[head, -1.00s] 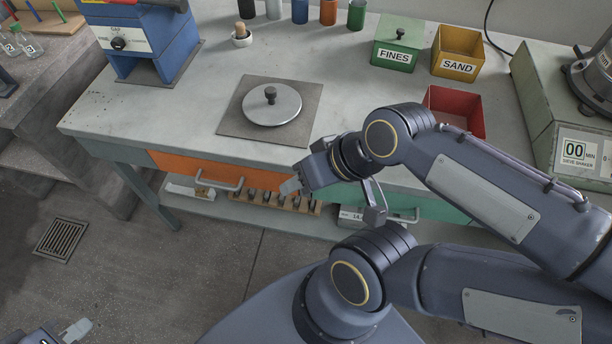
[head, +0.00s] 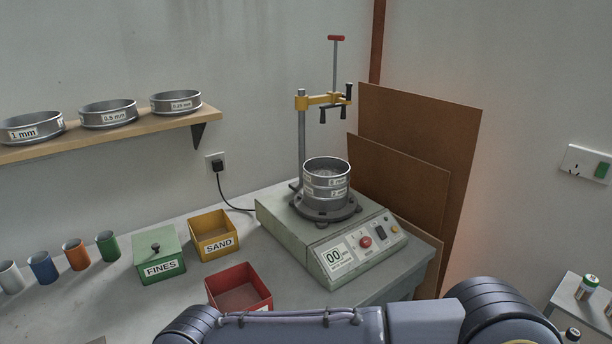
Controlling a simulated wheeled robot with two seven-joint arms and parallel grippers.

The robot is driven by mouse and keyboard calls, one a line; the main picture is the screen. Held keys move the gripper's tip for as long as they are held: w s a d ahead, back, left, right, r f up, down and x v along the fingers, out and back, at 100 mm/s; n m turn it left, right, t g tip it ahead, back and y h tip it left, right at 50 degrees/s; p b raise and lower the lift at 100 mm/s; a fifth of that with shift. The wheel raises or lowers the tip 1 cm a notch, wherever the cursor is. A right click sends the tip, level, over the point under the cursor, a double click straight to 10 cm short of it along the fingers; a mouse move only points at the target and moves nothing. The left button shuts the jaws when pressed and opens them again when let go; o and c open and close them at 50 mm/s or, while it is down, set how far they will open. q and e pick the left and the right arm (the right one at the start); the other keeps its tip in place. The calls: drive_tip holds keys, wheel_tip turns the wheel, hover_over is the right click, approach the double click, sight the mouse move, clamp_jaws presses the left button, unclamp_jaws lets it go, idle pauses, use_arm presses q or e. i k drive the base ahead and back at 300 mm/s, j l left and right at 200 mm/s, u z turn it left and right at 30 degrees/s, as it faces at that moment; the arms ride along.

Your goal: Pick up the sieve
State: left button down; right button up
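Several sieves are in the head view. On the wall shelf stand a sieve labelled 1 mm (head: 32,128), one labelled 0.5 mm (head: 108,114) and one that seems to read 0.25 mm (head: 176,102). A stack of sieves (head: 326,186) sits upright on the round plate of the sieve shaker (head: 335,252); its labels are hard to read. The yellow clamp arm (head: 322,101) is above the stack, apart from it. Part of my arm crosses the bottom edge. Neither of my grippers is in view.
On the bench (head: 190,293) are the lidded green FINES box (head: 160,257), the yellow SAND box (head: 213,236) and an open red box (head: 239,291). Several coloured cups (head: 75,255) stand at the left. Brown boards (head: 415,160) lean behind the shaker. A small table (head: 585,298) is at the right.

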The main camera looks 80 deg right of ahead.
sight(324, 172)
drive_tip(key=z, duration=2.9)
